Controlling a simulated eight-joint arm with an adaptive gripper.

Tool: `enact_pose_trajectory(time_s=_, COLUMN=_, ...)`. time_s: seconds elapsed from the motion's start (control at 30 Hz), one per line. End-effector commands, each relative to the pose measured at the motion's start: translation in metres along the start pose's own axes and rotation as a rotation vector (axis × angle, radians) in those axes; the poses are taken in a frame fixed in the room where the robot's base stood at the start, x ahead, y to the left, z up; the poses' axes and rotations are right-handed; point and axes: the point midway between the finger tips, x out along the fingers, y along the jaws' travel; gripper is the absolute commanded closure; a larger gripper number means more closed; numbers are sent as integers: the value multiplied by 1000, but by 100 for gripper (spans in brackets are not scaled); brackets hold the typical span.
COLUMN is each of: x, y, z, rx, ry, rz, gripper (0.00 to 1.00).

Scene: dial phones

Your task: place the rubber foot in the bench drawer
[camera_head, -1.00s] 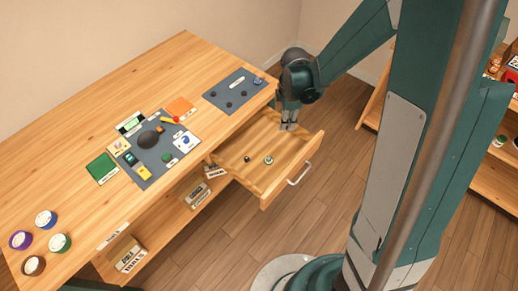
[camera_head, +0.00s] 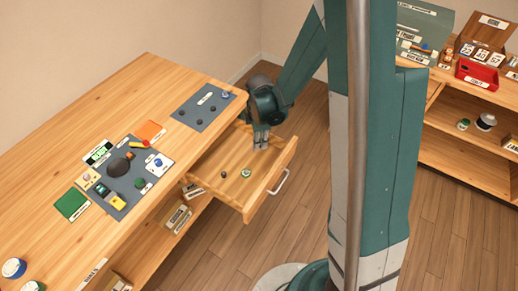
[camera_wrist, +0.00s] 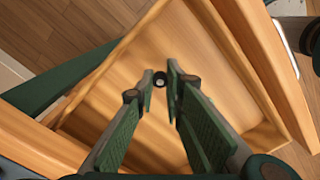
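The bench drawer (camera_head: 265,197) is pulled open from the bench, and its floor and walls also show in the wrist view (camera_wrist: 98,95). My gripper (camera_head: 261,146) points down over the far part of the drawer. In the wrist view its two fingertips (camera_wrist: 160,76) are close together on the rubber foot (camera_wrist: 160,80), a small dark round piece with a lighter centre. The foot cannot be made out in the head view. A small dark piece (camera_head: 223,174) and a green-and-white piece (camera_head: 246,173) lie on the drawer floor.
A dark mat (camera_head: 190,104) with several small dark pieces lies on the bench beside the drawer. A second mat (camera_head: 118,212) holds a phone and parts. The drawer handle (camera_head: 279,182) sticks out in front. Shelves with goods (camera_head: 470,165) stand at right.

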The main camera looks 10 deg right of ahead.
Motion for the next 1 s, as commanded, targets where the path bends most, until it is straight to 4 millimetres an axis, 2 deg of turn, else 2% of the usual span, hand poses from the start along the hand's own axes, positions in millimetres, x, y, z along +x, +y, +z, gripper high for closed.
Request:
enact_pose_trajectory(time_s=0.37, x=3, y=0, z=0, rx=0, ry=0, rz=0, gripper=93)
enact_pose_trajectory(time_s=0.7, x=33, y=0, z=0, rx=0, ry=0, rz=0, gripper=93)
enact_pose_trajectory(time_s=1.0, x=38, y=0, z=0, rx=0, ry=0, rz=0, gripper=93)
